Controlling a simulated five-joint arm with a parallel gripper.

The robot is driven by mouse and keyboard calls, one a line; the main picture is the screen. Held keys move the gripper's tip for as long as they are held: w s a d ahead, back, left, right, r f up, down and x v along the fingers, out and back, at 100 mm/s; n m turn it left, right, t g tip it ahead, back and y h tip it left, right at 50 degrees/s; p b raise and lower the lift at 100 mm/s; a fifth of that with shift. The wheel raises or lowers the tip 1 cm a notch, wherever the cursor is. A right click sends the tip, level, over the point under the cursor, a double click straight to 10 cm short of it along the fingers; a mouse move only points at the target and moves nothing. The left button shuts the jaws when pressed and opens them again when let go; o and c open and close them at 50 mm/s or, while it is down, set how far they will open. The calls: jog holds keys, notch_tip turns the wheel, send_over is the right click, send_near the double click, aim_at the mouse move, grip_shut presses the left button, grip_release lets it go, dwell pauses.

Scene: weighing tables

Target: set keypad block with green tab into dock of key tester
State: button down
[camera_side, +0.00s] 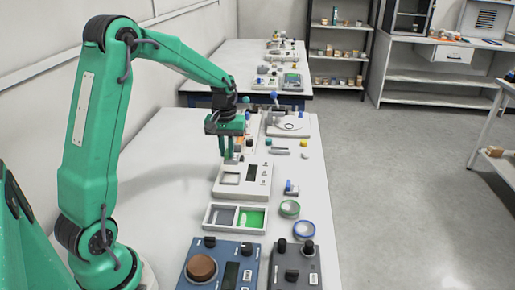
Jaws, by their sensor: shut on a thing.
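My green gripper (230,152) points down just above the back left part of a white device with a dark display (262,181), which looks like the key tester. Its fingers are shut on a small greyish block (232,159), probably the keypad block. The block is mostly hidden by the fingers, and no green tab can be told apart on it. A square framed recess (230,178), which looks like the dock, is in the device's left part, just in front of the block. I cannot tell whether the block touches the device.
A two-part tray (208,217) with grey and green floors stands in front. Blue (239,250) and dark grey (310,262) boxes with knobs fill the near end. A white scale-like device (287,128) stands behind.

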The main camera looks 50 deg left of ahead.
aim_at(225, 163)
jog(key=shift+s+a, duration=0.2)
jog(key=shift+s, duration=0.15)
jog(key=shift+f, duration=0.25)
jog(key=shift+f, duration=2.5)
jog(key=shift+f, duration=0.6)
jog(key=c, duration=1.4)
grip_release()
jog(key=shift+r, duration=0.1)
